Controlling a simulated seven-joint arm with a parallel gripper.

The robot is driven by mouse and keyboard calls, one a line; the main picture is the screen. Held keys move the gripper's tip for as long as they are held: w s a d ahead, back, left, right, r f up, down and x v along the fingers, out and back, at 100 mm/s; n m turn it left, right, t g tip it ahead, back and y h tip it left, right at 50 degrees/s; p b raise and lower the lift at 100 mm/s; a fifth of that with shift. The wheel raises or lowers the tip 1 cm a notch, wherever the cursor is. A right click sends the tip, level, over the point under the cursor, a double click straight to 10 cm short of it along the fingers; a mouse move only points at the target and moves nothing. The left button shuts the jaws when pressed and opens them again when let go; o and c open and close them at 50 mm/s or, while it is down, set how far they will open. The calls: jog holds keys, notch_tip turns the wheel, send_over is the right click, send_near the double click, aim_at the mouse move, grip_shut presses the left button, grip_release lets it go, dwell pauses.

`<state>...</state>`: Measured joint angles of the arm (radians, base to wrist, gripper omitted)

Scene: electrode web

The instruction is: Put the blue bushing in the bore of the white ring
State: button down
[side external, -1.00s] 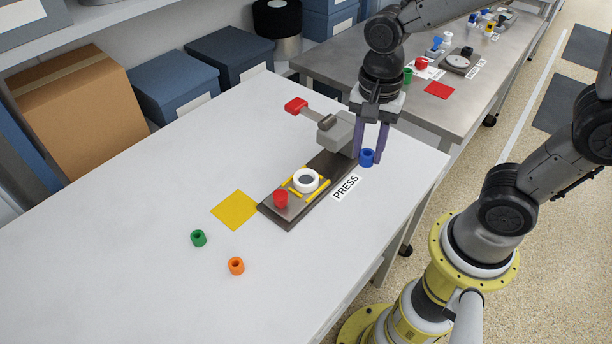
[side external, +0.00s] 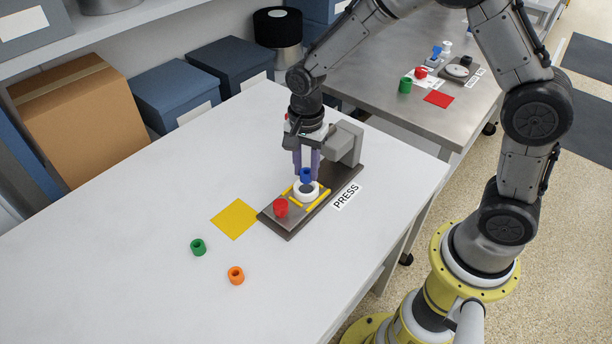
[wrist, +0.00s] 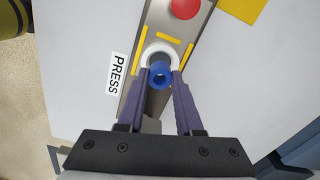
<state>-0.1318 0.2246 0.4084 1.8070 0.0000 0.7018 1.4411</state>
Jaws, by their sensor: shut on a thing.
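The blue bushing (side external: 306,175) is held between the fingertips of my gripper (side external: 306,170), just above the white ring (side external: 307,192). In the wrist view the bushing (wrist: 161,76) sits between the two purple fingers of the gripper (wrist: 160,78) and covers part of the ring (wrist: 163,51). The ring lies on the press plate between yellow strips (side external: 318,202). A dark bore shows below the bushing. How exactly the bushing lines up with the bore I cannot tell.
The grey press block (side external: 344,143) rises close behind my gripper. A yellow square (side external: 235,219), a green bushing (side external: 198,247) and an orange bushing (side external: 236,275) lie on the open table (side external: 130,260).

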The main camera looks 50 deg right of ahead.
aim_at(306, 172)
jog(key=shift+f, duration=1.55)
jog(key=shift+f, duration=0.25)
jog(key=shift+f, duration=0.15)
jog(key=c, duration=0.6)
grip_release()
jog(key=shift+s+f, duration=0.1)
jog(key=shift+f, duration=0.1)
notch_tip(306, 172, up, 12)
jog(key=shift+f, duration=0.1)
jog(key=s+d+r+n+t, duration=0.3)
jog(key=s+r+n, duration=0.4)
jog(key=s+r, duration=0.3)
jog(key=s+n+t, duration=0.1)
jog(key=s+n, duration=0.1)
jog(key=s, duration=0.1)
jog(key=s+d+n, duration=0.1)
jog(key=s+n, duration=0.2)
jog(key=s, duration=0.1)
jog(key=s+d+n+t, duration=0.1)
jog(key=s+n, duration=0.2)
jog(key=s, duration=0.1)
jog(key=shift+s+r+t, duration=0.15)
jog(key=shift+r+t, duration=0.15)
jog(key=shift+r, duration=0.1)
